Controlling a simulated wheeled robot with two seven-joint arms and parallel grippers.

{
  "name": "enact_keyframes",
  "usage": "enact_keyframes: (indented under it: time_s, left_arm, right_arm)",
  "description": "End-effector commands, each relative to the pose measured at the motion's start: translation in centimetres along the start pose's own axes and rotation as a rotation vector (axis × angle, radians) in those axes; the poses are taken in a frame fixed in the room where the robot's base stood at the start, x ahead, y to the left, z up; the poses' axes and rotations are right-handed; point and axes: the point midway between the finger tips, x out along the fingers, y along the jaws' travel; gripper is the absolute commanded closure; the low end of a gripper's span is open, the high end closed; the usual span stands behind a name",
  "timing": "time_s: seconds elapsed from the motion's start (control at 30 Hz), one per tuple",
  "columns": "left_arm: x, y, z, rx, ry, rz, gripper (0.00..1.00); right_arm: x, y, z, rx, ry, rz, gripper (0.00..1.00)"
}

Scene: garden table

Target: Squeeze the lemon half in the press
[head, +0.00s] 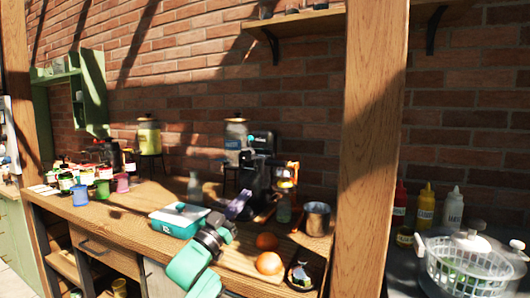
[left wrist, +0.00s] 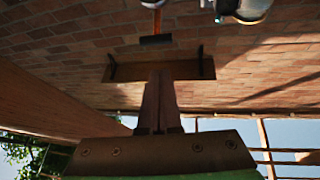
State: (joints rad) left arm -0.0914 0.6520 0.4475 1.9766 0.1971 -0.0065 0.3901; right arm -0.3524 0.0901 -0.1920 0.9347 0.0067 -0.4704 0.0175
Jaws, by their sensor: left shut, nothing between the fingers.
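I cannot tell whether the fingertips touch the press. In the left wrist view the shut fingers (left wrist: 160,90) point toward the brick wall and a shelf, seen upside down. An orange rod with a dark bar (left wrist: 155,40) shows beyond them; I cannot tell what it belongs to. No lemon half can be made out. My right gripper is not in view.
A teal box (head: 178,222) lies left of my left wrist. Two orange fruits (head: 268,262) and a black dish (head: 300,276) are at the front right. A metal cup (head: 317,218) stands right of the press. A wooden post (head: 365,150) rises at the right.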

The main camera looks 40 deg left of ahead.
Motion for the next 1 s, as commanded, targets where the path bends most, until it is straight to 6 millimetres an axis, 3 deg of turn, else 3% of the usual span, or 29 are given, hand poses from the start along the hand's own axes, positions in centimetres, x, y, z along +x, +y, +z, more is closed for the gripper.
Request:
enact_keyframes:
  time_s: [0.03, 0.1, 0.23, 0.33, 0.57, 0.97, 1.0]
  left_arm:
    - [2.7, -0.7, -3.8, -0.015, -0.028, -0.039, 1.00]
    - [4.8, -0.8, -5.5, -0.028, -0.085, -0.089, 1.00]
    - [7.7, -0.1, -7.2, -0.053, -0.181, -0.149, 1.00]
    - [8.7, 0.7, -7.3, -0.064, -0.225, -0.168, 1.00]
    - [10.1, 0.8, -6.5, -0.064, -0.239, -0.173, 1.00]
    - [18.5, -0.7, -4.8, -0.064, -0.235, -0.174, 1.00]
    - [18.1, -0.6, -3.9, -0.065, -0.241, -0.173, 1.00]
  right_arm:
    - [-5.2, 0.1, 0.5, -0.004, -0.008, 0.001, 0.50]
    - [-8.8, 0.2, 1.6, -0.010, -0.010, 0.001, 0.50]
    - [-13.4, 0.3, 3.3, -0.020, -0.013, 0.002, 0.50]
    - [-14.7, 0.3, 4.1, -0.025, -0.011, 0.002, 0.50]
    - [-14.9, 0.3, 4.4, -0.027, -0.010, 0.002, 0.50]
    - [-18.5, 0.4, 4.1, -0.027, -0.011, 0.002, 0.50]
    - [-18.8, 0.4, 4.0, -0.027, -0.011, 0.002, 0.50]
